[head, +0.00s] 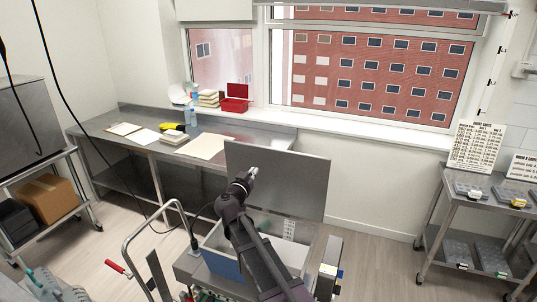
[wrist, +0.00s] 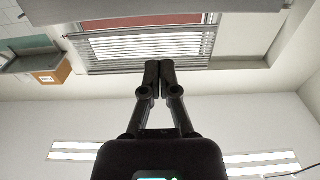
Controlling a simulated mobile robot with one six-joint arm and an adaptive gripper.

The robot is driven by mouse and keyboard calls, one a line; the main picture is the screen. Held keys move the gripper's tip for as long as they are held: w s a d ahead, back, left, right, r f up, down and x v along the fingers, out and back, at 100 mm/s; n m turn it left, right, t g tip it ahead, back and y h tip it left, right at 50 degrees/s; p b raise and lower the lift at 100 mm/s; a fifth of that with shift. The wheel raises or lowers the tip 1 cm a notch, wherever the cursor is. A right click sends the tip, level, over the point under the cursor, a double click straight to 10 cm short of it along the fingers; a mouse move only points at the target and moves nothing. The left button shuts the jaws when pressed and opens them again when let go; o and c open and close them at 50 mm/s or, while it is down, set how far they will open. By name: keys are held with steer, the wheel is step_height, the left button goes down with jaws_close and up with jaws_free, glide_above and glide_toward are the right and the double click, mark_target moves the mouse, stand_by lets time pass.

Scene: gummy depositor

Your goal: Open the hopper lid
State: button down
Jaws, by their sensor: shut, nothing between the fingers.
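The hopper lid (head: 290,185) is a flat grey metal panel. It stands raised, close to upright, at the back of the open hopper (head: 297,256). The hopper's inside shows beneath it, partly hidden by my arm. My gripper (head: 252,172) is in front of the lid's left part in the head view; I cannot tell whether it touches the lid. In the wrist view my gripper (wrist: 160,66) has its two black fingers together, with nothing between them.
A cart with a cardboard box (head: 47,196) is at the far left. A shelf table (head: 455,200) with trays stands at the right. Floor is clear between hopper and shelf table.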

mark_target(270, 149)
steer(key=shift+w+d, duration=0.1)
steer(key=x, duration=1.3)
steer(key=shift+w+d, duration=0.15)
steer(key=shift+w, duration=0.2)
steer(key=x, duration=0.6)
steer(key=shift+w+p, duration=0.25)
steer(key=shift+p, duration=0.1)
steer(key=shift+r, duration=0.1)
steer(key=shift+s+r, duration=0.2)
steer(key=shift+s, duration=0.55)
steer(key=s+a+r+p, duration=0.3)
steer(key=s+a, duration=0.2)
steer(key=s, duration=0.6)
